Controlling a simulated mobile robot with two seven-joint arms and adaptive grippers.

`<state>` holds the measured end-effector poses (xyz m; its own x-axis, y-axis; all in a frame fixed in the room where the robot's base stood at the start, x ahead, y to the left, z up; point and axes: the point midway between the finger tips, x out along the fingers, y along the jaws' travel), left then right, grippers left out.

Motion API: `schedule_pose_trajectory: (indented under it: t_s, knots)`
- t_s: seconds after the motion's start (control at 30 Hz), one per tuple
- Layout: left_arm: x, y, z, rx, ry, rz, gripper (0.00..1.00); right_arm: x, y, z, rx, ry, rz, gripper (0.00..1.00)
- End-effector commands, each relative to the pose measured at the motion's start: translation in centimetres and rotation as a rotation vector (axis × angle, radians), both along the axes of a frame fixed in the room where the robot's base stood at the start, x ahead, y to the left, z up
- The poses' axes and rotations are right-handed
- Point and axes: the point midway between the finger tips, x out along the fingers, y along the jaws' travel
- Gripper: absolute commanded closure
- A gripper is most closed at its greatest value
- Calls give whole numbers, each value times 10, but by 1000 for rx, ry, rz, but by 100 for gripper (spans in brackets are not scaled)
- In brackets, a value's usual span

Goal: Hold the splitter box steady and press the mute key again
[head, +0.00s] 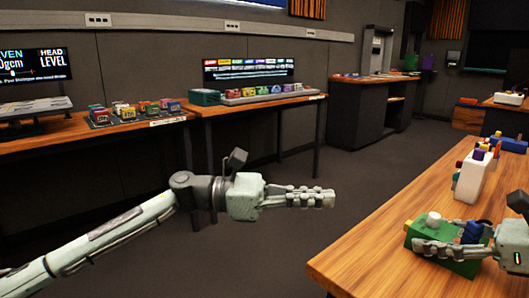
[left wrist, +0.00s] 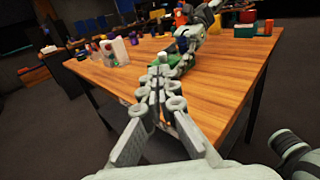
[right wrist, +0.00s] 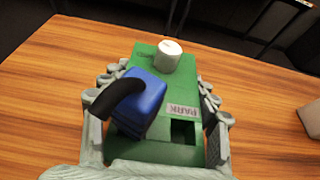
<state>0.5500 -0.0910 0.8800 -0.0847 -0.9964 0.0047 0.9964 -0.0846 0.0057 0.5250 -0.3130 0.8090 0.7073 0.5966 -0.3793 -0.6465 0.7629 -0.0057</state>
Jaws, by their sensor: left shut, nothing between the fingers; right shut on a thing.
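The splitter box, seen as a green box (right wrist: 150,60), sits on the wooden table (head: 365,252). It carries a round white key or knob (right wrist: 167,56), a blue plug (right wrist: 140,98) with a black cable, and a label reading PARK. I cannot tell which part is the mute key. My right gripper (right wrist: 158,82) is shut on the box, one finger along each side. The box also shows in the head view (head: 416,233). My left gripper (head: 327,198) is shut and empty, in the air left of the table, apart from the box. It also shows in the left wrist view (left wrist: 160,75).
A white block (head: 468,183) with coloured pieces on top stands on the table behind the green box. The table's left part is bare. Open floor lies between this table and the wall bench (head: 215,108).

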Motion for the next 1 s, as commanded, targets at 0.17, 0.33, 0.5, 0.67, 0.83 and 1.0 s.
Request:
schedule_pose_trajectory:
  t_s: [0.17,0.33,0.5,0.67,0.83,1.0]
  knots:
    - [0,0,-1,0,0,0,100,-2,-1,-9,-1,15,-3,73]
    - [0,0,-1,0,0,0,100,-2,-1,-9,-1,15,-3,73]
    - [8,-4,-2,0,-33,4,100,-2,-1,-9,-1,15,-3,73]
    - [45,-24,-13,11,-196,17,100,-2,-1,-9,-1,15,-3,73]
    - [86,-56,-35,43,-420,13,100,-2,-1,-9,-1,15,-3,73]
    - [106,-82,-60,74,-576,-14,100,-2,-1,-9,-1,15,-3,73]
